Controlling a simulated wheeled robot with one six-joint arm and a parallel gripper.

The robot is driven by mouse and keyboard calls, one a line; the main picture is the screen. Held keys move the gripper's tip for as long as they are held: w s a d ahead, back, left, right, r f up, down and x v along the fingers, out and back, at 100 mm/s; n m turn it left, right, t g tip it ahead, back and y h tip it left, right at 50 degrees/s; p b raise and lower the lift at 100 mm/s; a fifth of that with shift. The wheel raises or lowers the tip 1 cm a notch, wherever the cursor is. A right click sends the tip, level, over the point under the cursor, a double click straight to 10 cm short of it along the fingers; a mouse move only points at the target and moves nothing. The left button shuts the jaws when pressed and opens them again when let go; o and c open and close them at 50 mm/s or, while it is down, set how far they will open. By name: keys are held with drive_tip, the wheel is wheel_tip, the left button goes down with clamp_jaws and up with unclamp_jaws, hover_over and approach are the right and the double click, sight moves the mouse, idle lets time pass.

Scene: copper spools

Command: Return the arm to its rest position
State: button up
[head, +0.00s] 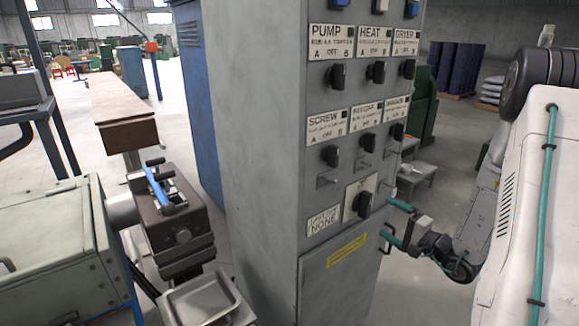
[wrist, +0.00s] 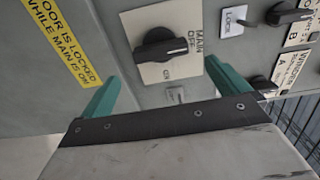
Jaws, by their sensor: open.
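My gripper (head: 386,219) is open and empty, its two teal fingers apart beside the right edge of the grey control cabinet (head: 262,130) in the head view. My arm reaches in from the right side. In the wrist view my gripper (wrist: 162,72) has its fingers spread in front of the panel. The black main switch knob (wrist: 160,49) shows above the gap between them. This knob also shows low on the panel in the head view (head: 362,204). I cannot tell whether a fingertip touches the panel.
Several other black knobs (head: 337,75) sit in rows on the cabinet. A grey-green machine (head: 50,245) with a metal tray (head: 200,302) stands at the left. Blue drums (head: 455,68) stand back right. Open floor lies behind my arm.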

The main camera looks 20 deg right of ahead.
drive_tip(key=s+a+r+n+g+y, duration=0.2)
drive_tip(key=s+a+r+g+y, duration=0.1)
drive_tip(key=s+a+g, duration=0.5)
drive_tip(key=s+a+r+n+g+y, duration=0.35)
drive_tip(key=s+a+g, duration=0.35)
drive_tip(key=a, duration=0.4)
drive_tip(key=s+a+r+n+h, duration=0.2)
drive_tip(key=s+r+n+h, duration=0.6)
drive_tip(key=s+r+h, duration=0.4)
drive_tip(key=shift+s+a+r+g+h, duration=0.3)
drive_tip(key=shift+s+a+r+h, duration=0.1)
drive_tip(key=shift+r, duration=0.15)
